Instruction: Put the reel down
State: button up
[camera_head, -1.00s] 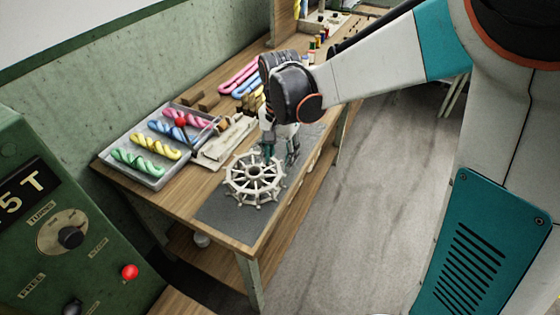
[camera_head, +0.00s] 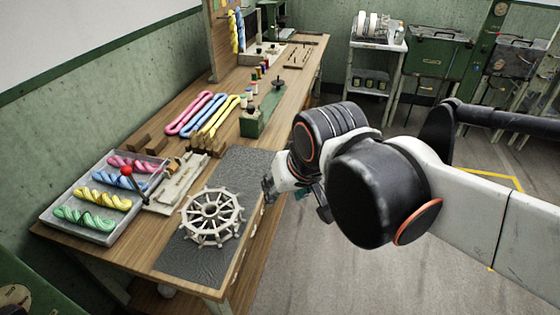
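The reel (camera_head: 212,217), a pale spoked wheel with short pegs around its rim, lies flat on the dark grey mat (camera_head: 183,261) near the front end of the wooden bench. My gripper (camera_head: 296,196) is to the right of the reel, beyond the bench's right edge and apart from the reel. Its fingers are partly hidden by my wrist and point down and left. Nothing shows between them, but their opening is too small to make out.
A grey tray (camera_head: 52,216) of coloured skeins sits left of the reel, with a red-knobbed lever (camera_head: 127,170) by it. More skeins (camera_head: 196,113) and a small green stand (camera_head: 252,122) lie farther back. The floor (camera_head: 312,262) right of the bench is clear.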

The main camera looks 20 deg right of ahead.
jog(key=s, duration=0.1)
jog(key=s+d+n+t, duration=0.1)
jog(key=s, duration=0.1)
jog(key=shift+d+f, duration=0.1)
jog(key=shift+c, duration=0.6)
